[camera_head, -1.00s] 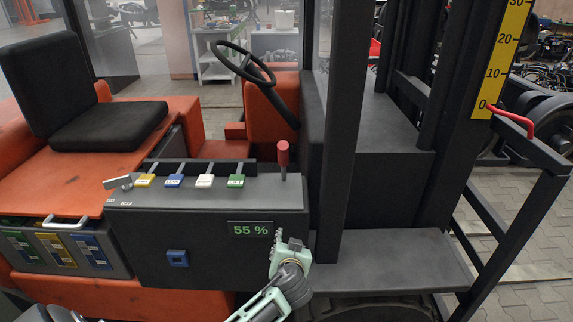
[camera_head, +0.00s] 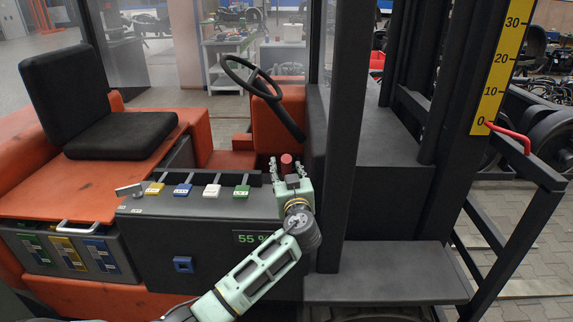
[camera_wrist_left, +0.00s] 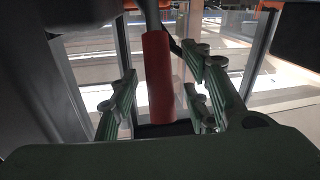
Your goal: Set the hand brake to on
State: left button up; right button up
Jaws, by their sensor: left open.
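The hand brake lever (camera_head: 286,162), with a red grip, stands at the right end of the forklift's grey console. Only the top of its grip shows in the head view; my left gripper (camera_head: 287,174) hides the rest. In the left wrist view the red grip (camera_wrist_left: 158,85) stands between the open fingers of my left gripper (camera_wrist_left: 161,92). The fingers are on both sides of the grip and look apart from it. My right gripper is not in view.
Coloured console levers (camera_head: 212,190) stand left of my gripper. The steering wheel (camera_head: 250,78) is behind, and a dark mast post (camera_head: 338,150) rises close to the right. The seat (camera_head: 120,135) is at left. A red handle (camera_head: 508,136) sits by the yellow scale (camera_head: 500,70).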

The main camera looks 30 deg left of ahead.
pick_arm(q)
jog(key=shift+x, duration=1.1)
jog(key=shift+c, duration=0.3)
grip_shut()
